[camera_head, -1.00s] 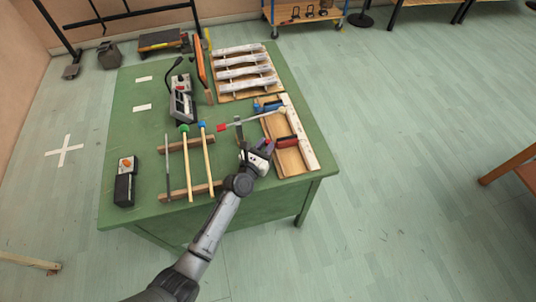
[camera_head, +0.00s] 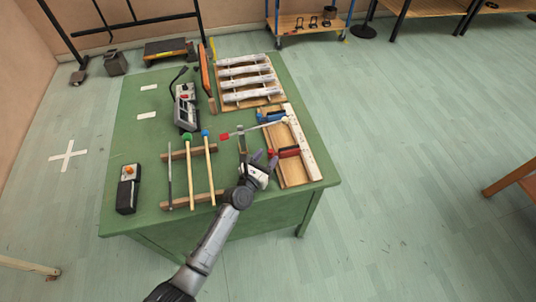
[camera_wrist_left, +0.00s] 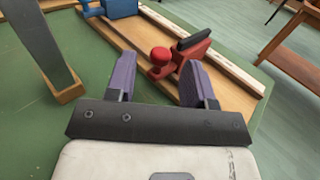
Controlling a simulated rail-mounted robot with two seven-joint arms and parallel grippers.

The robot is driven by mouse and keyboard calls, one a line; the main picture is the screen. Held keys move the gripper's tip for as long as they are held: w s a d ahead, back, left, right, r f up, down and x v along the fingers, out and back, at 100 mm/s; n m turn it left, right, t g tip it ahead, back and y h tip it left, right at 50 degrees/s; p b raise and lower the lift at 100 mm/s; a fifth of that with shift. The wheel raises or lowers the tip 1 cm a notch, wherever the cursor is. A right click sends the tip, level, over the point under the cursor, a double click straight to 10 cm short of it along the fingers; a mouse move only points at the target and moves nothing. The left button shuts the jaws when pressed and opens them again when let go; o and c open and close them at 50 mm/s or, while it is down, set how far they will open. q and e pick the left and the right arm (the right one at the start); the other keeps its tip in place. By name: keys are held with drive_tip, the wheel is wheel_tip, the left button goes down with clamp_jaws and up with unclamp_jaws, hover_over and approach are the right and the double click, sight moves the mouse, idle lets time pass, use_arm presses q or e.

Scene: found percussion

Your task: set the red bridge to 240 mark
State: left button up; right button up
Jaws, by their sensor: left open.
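The red bridge (camera_head: 289,152) stands across the lower part of a wooden board with a pale edge strip (camera_head: 302,142). In the left wrist view the red bridge (camera_wrist_left: 184,56) has a black top and a round red knob (camera_wrist_left: 160,55) on its near side. My left gripper (camera_head: 265,158) is open, just left of the bridge. Its purple fingers (camera_wrist_left: 159,66) point at the knob, which appears between their tips; they look apart from it. Marks on the strip are too small to read, so the 240 mark cannot be made out. My right gripper is not in view.
A blue bridge (camera_head: 267,108) sits farther up the board. A dark upright post (camera_wrist_left: 38,40) stands left of the gripper. Two mallets (camera_head: 209,165) lie on wooden rails, with a black box (camera_head: 128,190) at left. Green table is bare between them.

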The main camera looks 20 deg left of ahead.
use_arm(q)
drive_tip(key=s, duration=0.3)
drive_tip(key=s+a+p, duration=0.1)
drive_tip(key=s, duration=0.6)
drive_tip(key=shift+s+a, duration=0.25)
